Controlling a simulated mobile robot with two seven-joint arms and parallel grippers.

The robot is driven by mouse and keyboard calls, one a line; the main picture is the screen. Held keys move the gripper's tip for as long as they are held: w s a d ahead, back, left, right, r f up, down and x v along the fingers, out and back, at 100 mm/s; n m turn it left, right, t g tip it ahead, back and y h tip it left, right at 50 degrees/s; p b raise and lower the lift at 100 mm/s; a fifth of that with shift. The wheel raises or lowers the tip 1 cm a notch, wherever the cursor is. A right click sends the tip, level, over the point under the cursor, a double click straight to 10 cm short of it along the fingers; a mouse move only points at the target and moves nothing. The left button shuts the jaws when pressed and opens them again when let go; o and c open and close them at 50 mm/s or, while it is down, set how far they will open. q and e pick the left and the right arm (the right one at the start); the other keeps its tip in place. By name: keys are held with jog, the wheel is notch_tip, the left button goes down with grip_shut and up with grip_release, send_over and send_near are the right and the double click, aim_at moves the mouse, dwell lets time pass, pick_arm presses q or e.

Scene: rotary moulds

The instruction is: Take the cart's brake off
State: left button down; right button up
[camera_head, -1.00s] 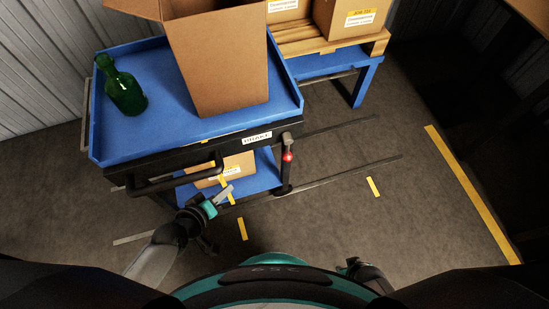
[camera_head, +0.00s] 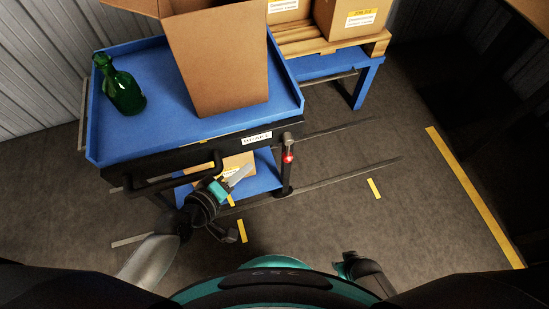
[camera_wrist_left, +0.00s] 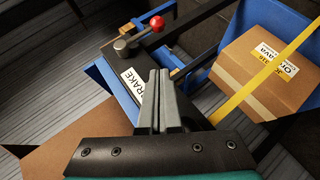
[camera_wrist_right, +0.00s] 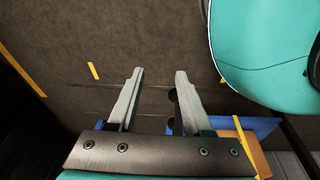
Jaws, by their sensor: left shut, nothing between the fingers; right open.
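The blue cart (camera_head: 115,146) has a black front bar with a white BRAKE label (camera_head: 257,138). The brake lever is a short arm with a red knob (camera_head: 288,158) at the cart's front right corner. In the left wrist view the red knob (camera_wrist_left: 157,22) and the BRAKE label (camera_wrist_left: 133,83) lie beyond the fingertips. My left gripper (camera_head: 240,175) is shut and empty, in front of the cart, left of and below the knob, apart from it. It also shows in the left wrist view (camera_wrist_left: 160,75). My right gripper (camera_wrist_right: 158,75) is open and empty over the floor.
On the cart stand a green bottle (camera_head: 124,90) and a tall open cardboard box (camera_head: 218,60). A black handle (camera_head: 165,182) juts from the cart's front. A smaller box (camera_wrist_left: 265,72) sits on the lower shelf. Floor to the right is clear, with yellow marks (camera_head: 374,188).

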aim_at(288, 149)
pick_arm(q)
jog(key=w+d+f+b, duration=0.6)
jog(key=d, duration=0.1)
jog(key=shift+w+d, duration=0.25)
jog(key=shift+w, duration=0.05)
pick_arm(e)
jog(key=w+a+r, duration=0.4)
jog(key=w+r, duration=0.3)
jog(key=r, duration=0.3)
jog(key=shift+a+r+t, duration=0.25)
jog(key=shift+a+t, duration=0.1)
jog(key=shift+t, duration=0.05)
jog(key=shift+w, duration=0.1)
pick_arm(q)
jog(key=shift+f, duration=0.15)
